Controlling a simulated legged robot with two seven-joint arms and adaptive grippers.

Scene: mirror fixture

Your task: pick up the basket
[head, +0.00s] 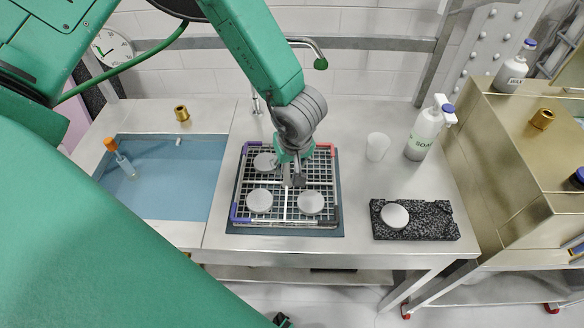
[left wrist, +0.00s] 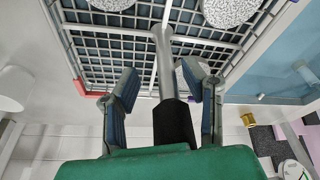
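The basket (head: 285,222) is a metal wire grid tray with coloured corners, lying on a blue-grey mat on the steel table. It holds three round grey discs, one of them a disc (head: 259,201) at the front left. A central post with a black grip (left wrist: 172,122) rises from it, and its grid (left wrist: 110,45) fills the upper left wrist view. My left gripper (head: 293,178) is above the basket's middle. In the left wrist view its two fingers (left wrist: 165,92) are apart, one on each side of the post. Contact with the post cannot be made out. My right gripper is not in view.
A blue recessed basin (head: 175,175) with an orange-capped bottle (head: 120,158) is at left. A white cup (head: 377,146), a soap bottle (head: 424,133) and a black speckled block (head: 430,222) with a disc stand at right. A brass-coloured cabinet (head: 500,160) borders the right side.

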